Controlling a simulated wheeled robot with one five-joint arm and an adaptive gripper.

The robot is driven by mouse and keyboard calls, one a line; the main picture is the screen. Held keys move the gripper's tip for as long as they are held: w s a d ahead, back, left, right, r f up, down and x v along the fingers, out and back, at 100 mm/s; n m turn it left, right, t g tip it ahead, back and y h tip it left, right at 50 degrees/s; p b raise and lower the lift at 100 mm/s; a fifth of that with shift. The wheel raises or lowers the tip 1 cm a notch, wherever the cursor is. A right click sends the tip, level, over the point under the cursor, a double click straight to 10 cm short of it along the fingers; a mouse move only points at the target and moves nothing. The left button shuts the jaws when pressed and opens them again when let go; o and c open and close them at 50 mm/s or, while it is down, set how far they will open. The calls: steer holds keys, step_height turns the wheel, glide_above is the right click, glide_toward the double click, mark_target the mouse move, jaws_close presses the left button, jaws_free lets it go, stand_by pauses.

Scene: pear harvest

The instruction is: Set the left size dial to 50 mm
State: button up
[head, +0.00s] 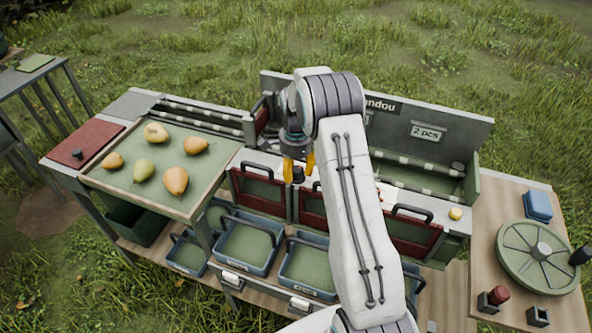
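A small black dial knob (298,174) stands on the front ledge of the grey sorting bench, left of my arm. It appears to be the left size dial; its scale and setting cannot be read. My gripper (299,166) points down over it, with one yellow finger to each side. The fingers are apart, and a narrow gap seems to show at the right finger. Contact at the left finger cannot be told. A pale plate with red marks (386,191) shows right of my arm, partly hidden by it.
A tray (215,152) with several pears stands left of my gripper. Red-framed flaps with black handles (262,196) line the bench front, above blue-grey bins (246,262). A green wheel (540,252) lies on the right table. A sign reads "2 pcs" (429,132).

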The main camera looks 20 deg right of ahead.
steer(key=c, duration=0.7)
steer(key=shift+n, duration=0.3)
steer(key=shift+c, duration=0.2)
steer(key=n+b, duration=0.2)
steer(key=n, duration=0.2)
steer(key=shift+s+f+n, duration=0.1)
steer(key=shift+s+n, duration=0.05)
steer(key=shift+n, duration=0.25)
steer(key=n+b, duration=0.1)
steer(key=n, duration=0.4)
steer(key=shift+s, duration=0.15)
steer(key=n, duration=0.3)
steer(key=n+b, duration=0.1)
steer(key=n, duration=0.2)
steer(key=shift+s+d+f+n, duration=0.1)
steer(key=shift+d+n, duration=0.05)
steer(key=shift+n, duration=0.25)
steer(key=n, duration=0.6)
steer(key=shift+d+b, duration=0.15)
steer(key=shift+b, duration=0.2)
steer(key=shift+n, duration=0.5)
steer(key=shift+c, duration=0.2)
